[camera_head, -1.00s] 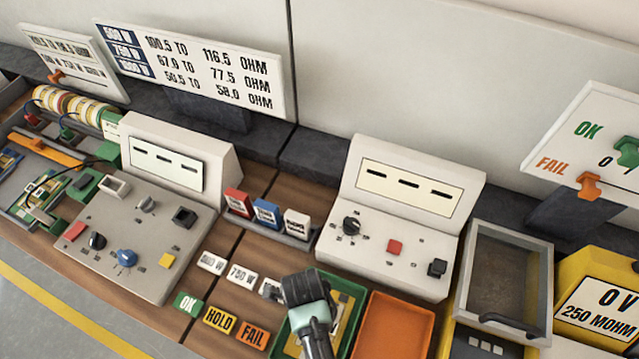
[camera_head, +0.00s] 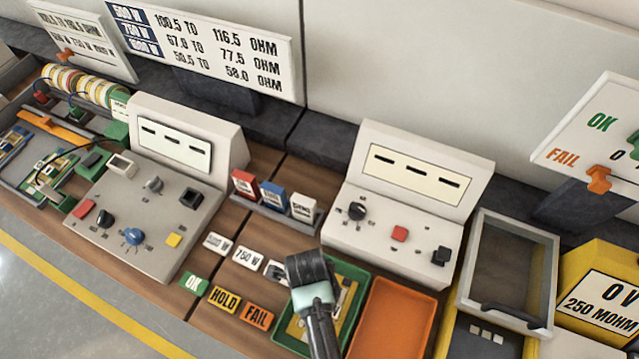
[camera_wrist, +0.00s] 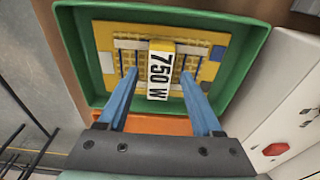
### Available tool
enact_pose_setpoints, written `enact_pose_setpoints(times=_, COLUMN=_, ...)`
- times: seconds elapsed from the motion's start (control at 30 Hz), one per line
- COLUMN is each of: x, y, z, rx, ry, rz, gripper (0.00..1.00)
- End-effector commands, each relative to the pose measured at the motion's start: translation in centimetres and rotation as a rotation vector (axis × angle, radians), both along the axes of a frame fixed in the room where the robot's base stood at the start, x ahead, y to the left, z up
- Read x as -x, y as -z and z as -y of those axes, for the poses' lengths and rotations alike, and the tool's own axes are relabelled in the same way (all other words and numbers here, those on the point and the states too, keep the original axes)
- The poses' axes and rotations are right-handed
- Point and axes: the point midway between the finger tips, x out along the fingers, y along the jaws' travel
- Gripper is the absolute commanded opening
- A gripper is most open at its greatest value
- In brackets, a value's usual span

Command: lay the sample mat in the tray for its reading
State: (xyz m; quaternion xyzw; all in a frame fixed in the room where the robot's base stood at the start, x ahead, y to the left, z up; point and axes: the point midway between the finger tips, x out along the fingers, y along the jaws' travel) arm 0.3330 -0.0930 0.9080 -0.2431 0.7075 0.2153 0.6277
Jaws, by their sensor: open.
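The sample mat (camera_wrist: 105,38), yellow with a grid-like heater pattern, lies flat inside a green tray (camera_wrist: 75,50). A white "750 W" tag with a yellow top (camera_wrist: 160,75) stands at its middle. In the head view the mat (camera_head: 296,328) and green tray (camera_head: 352,272) are partly hidden behind my gripper (camera_head: 312,285). In the wrist view my gripper (camera_wrist: 159,77) has two blue fingers spread apart, one on each side of the tag, with visible gaps to it. It is open and holds nothing. How high the fingertips are above the mat is hard to tell.
An empty orange tray (camera_head: 392,318) adjoins the green one. Further right is a grey-framed tray with a handle (camera_head: 467,240) on a yellow base. OK, HOLD and FAIL plates (camera_head: 225,299) lie to the left. Two sloped meter consoles (camera_head: 425,170) stand behind.

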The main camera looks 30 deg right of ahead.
Motion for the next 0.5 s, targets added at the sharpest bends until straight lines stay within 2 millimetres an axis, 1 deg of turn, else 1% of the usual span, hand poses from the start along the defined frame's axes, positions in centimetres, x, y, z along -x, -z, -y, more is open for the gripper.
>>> enact_pose_setpoints(times=0.3, x=-0.8, y=-6.4, z=-0.5, rx=0.001, ry=-0.003, rz=0.006, gripper=0.67)
enact_pose_setpoints(times=0.4, x=-0.9, y=-8.3, z=-0.6, rx=0.001, ry=-0.001, rz=0.005, gripper=0.67)
enact_pose_setpoints(times=0.5, x=-1.0, y=-9.7, z=-0.7, rx=0.001, ry=-0.001, rz=0.003, gripper=0.67)
